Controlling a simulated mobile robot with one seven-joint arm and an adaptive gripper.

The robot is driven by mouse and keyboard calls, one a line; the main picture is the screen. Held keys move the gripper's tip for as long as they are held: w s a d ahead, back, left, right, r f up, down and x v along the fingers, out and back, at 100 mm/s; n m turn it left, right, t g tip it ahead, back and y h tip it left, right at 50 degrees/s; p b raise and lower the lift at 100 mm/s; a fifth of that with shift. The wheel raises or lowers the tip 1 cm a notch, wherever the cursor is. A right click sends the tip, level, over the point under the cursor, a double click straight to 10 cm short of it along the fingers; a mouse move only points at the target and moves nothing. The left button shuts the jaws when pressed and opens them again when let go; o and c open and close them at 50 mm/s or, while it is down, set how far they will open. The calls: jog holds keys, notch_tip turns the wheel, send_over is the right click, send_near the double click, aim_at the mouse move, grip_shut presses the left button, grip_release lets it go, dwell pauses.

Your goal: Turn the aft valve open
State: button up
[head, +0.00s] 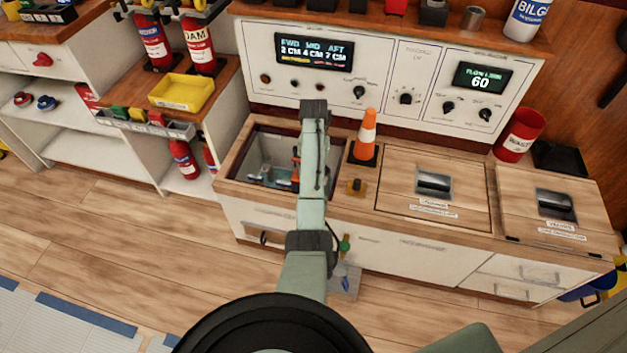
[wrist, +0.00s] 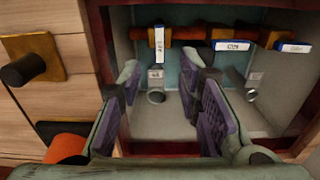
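In the wrist view, three small lever handles sit on an orange-brown pipe (wrist: 190,33) inside an open compartment. The left lever (wrist: 159,45) stands upright in the picture, crossing the pipe. The middle lever (wrist: 233,46) and right lever (wrist: 293,47) lie crosswise. Their labels are too small to read, so I cannot tell which is the aft valve. My gripper (wrist: 168,95) is open and empty, its purple pads apart, in front of and below the left lever. In the head view my arm covers part of the compartment (head: 238,172) and hides the gripper.
An orange cone (head: 366,135) and a knob on a yellow plate (head: 356,187) stand right of the opening; the knob also shows in the wrist view (wrist: 25,69). Closed wooden hatches (head: 410,205) lie farther right. A panel display (head: 314,51) reads FWD 2, MID 4, AFT 7 cm.

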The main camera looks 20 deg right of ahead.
jog(key=shift+r, duration=1.75)
